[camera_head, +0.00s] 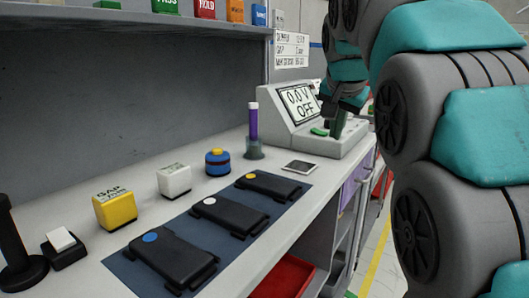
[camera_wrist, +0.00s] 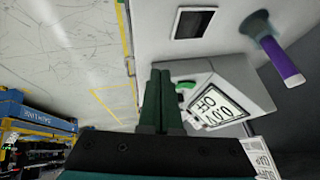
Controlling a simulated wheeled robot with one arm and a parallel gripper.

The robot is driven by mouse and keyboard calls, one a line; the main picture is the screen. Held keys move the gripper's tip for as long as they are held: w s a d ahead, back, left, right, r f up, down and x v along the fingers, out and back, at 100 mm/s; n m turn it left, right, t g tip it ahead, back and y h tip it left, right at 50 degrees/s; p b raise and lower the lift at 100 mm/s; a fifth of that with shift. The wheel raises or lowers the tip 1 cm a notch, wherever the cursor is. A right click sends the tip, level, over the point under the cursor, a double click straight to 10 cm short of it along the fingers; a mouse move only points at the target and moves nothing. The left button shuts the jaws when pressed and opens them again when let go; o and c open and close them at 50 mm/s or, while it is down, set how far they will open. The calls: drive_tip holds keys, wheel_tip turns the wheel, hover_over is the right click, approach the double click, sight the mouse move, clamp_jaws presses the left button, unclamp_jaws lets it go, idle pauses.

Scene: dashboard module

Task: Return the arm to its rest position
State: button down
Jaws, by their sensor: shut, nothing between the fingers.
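My gripper (camera_head: 338,124) is at the far right end of the bench, just in front of the grey meter unit (camera_head: 345,140). The meter's screen (camera_head: 299,104) reads "0.0 V OFF", and a green button (camera_head: 319,132) is on its base. In the wrist view, my gripper's two dark green fingers (camera_wrist: 160,75) are together with nothing between them. The green button (camera_wrist: 186,86) shows beside the fingertips; I cannot tell whether they touch the unit. My teal and grey arm fills the right of the head view.
A purple tube (camera_head: 253,122) stands in a holder left of the meter. A dark flat square (camera_head: 300,167) lies near it. Three black modules (camera_head: 235,215) lie on a blue mat (camera_head: 133,271). Yellow, white and blue blocks stand behind them. A shelf (camera_head: 150,22) overhangs the bench.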

drive_tip(key=s+f+n+g+y, duration=0.1)
drive_tip(key=s+f+n+g, duration=0.6)
drive_tip(key=s+f, duration=2.8)
drive_tip(key=shift+s+g, duration=1)
drive_tip(key=shift+s, duration=0.2)
